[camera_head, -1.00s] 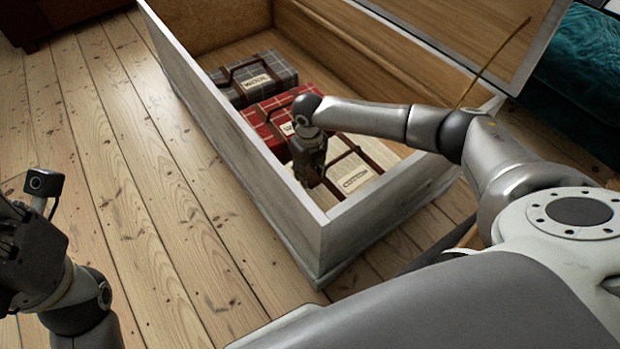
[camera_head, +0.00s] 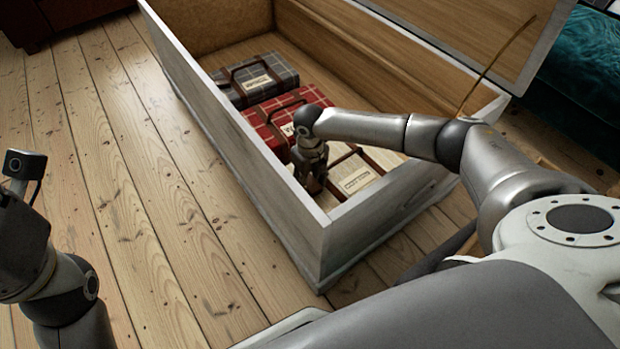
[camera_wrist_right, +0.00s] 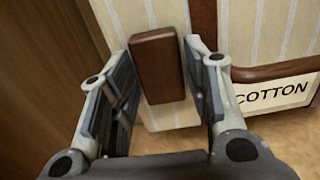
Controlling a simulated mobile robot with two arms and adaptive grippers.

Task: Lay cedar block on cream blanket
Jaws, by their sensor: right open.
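The cedar block (camera_wrist_right: 158,66) is a small red-brown block lying on the cream striped blanket (camera_wrist_right: 285,30) in the right wrist view. The blanket has brown leather straps and a label reading COTTON; its cream top also shows in the head view (camera_head: 350,165), inside the chest at the near end. My right gripper (camera_head: 314,186) is down inside the chest over the blanket. In the wrist view its fingers (camera_wrist_right: 160,75) are open, one on each side of the block, with gaps visible. The block is hidden behind my gripper in the head view. My left arm shows at the left edge; its fingers do not.
The open wooden chest has pale walls (camera_head: 255,165) around my right gripper and a raised lid (camera_head: 480,35). A red plaid blanket (camera_head: 262,115) and a grey plaid blanket (camera_head: 240,92) lie beyond. Bare floorboards (camera_head: 130,180) are clear at left. A teal cushioned piece (camera_head: 585,70) stands at right.

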